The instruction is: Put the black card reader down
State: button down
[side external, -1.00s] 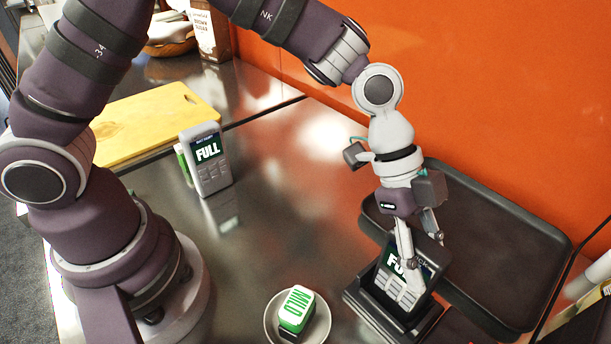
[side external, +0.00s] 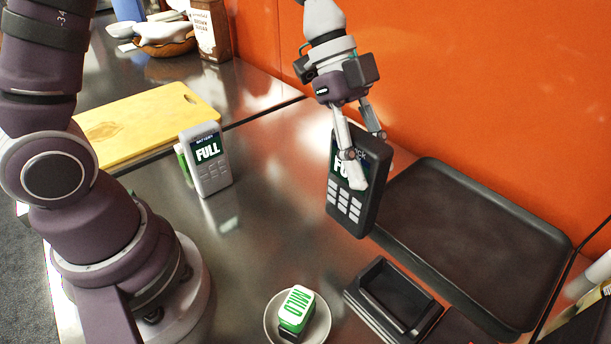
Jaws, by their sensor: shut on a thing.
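The black card reader (side external: 350,205) has grey keys and a green screen; the gripper finger partly covers the word on it. My gripper (side external: 364,160) is shut on its upper part and holds it nearly upright, slightly tilted, in the air above the steel counter (side external: 255,235). The black dock (side external: 400,295) stands empty below and to the right of the reader. A second card reader, grey with a screen that reads FULL (side external: 207,165), stands upright on the counter to the left, with a green thing partly hidden behind it.
A dark tray (side external: 475,240), empty, lies on the right by the orange wall. A small dish (side external: 272,322) holds a green and white block marked MILD (side external: 297,308). A wooden board (side external: 140,120) lies at the back left. The counter between the grey reader and the dish is clear.

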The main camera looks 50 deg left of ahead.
aim_at(346, 208)
jog(key=f, duration=0.2)
jog(key=a+f, duration=0.1)
jog(key=f, duration=0.5)
jog(key=shift+s+a+f, duration=0.2)
jog(key=shift+a, duration=0.15)
jog(key=shift+f, duration=0.15)
jog(key=c, duration=0.8)
grip_release()
jog(key=v, duration=1.2)
jog(key=s+a+n+t+y, duration=0.2)
jog(key=s+n, duration=0.1)
jog(key=n, duration=0.3)
jog(key=s+a+r+n+t+y, duration=0.1)
jog(key=s+a+n+y, duration=0.1)
jog(key=n, duration=0.4)
jog(key=s+a+n+t+y, duration=0.2)
jog(key=s+n, duration=0.1)
jog(key=n, duration=0.3)
jog(key=shift+s+r+t, duration=0.3)
jog(key=shift+r, duration=0.1)
